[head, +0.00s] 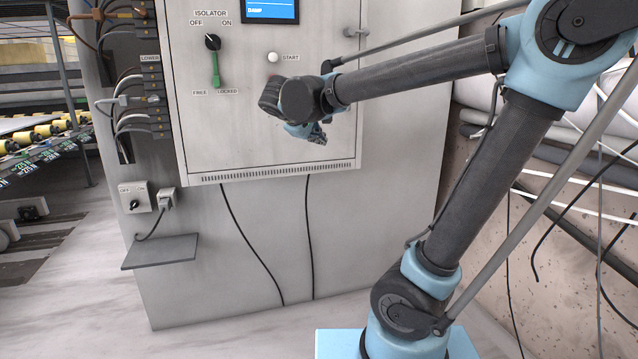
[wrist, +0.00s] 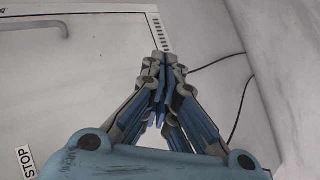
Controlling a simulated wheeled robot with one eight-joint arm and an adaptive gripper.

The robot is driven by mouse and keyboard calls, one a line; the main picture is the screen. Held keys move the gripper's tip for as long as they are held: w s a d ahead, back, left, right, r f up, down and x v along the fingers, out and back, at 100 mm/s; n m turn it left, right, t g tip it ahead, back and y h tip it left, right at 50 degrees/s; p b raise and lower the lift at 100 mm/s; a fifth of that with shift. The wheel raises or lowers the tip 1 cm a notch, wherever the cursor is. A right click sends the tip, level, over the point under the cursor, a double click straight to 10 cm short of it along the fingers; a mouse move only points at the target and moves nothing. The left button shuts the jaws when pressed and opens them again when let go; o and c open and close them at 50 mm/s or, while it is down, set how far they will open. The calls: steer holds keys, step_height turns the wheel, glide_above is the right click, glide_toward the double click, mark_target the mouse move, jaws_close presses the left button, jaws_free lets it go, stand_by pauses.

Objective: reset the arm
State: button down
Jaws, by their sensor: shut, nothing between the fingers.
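My gripper (head: 318,137) hangs in front of the lower right part of the grey control cabinet door (head: 235,135) in the head view. My arm's wrist link partly covers it there. In the wrist view my gripper (wrist: 163,62) is shut, with its fingertips together and nothing between them. The cabinet door (wrist: 80,60) fills the left of that view, with a STOP label (wrist: 24,161) at the lower left. I cannot tell how far the fingertips are from the door.
The door carries an isolator knob (head: 212,42), a green lever (head: 215,70), a white START button (head: 273,57) and a blue screen (head: 270,10). A small shelf (head: 160,251) juts out at the lower left. Two black cables (head: 309,235) hang below the door. Wrapped bundles (head: 490,95) lie right.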

steer(key=s+d+f+m+g+y, duration=0.1)
steer(key=s+d+f+m+g, duration=0.2)
steer(key=s+d+f, duration=0.5)
steer(key=s+d+f+m+g, duration=0.25)
steer(key=d+f, duration=0.35)
steer(key=d, duration=0.3)
steer(key=s+d+f+m+g+y, duration=0.1)
steer(key=s+f+m+y, duration=0.1)
steer(key=s+f, duration=0.4)
steer(key=s+d+f+m+g+y, duration=0.1)
steer(key=s+f+m+y, duration=0.1)
steer(key=s+f, duration=0.5)
steer(key=shift+s+d+f+m, duration=0.3)
steer(key=shift+s+m, duration=0.2)
steer(key=shift+m, duration=0.25)
steer(key=shift+w+f, duration=0.15)
steer(key=shift+w, duration=0.25)
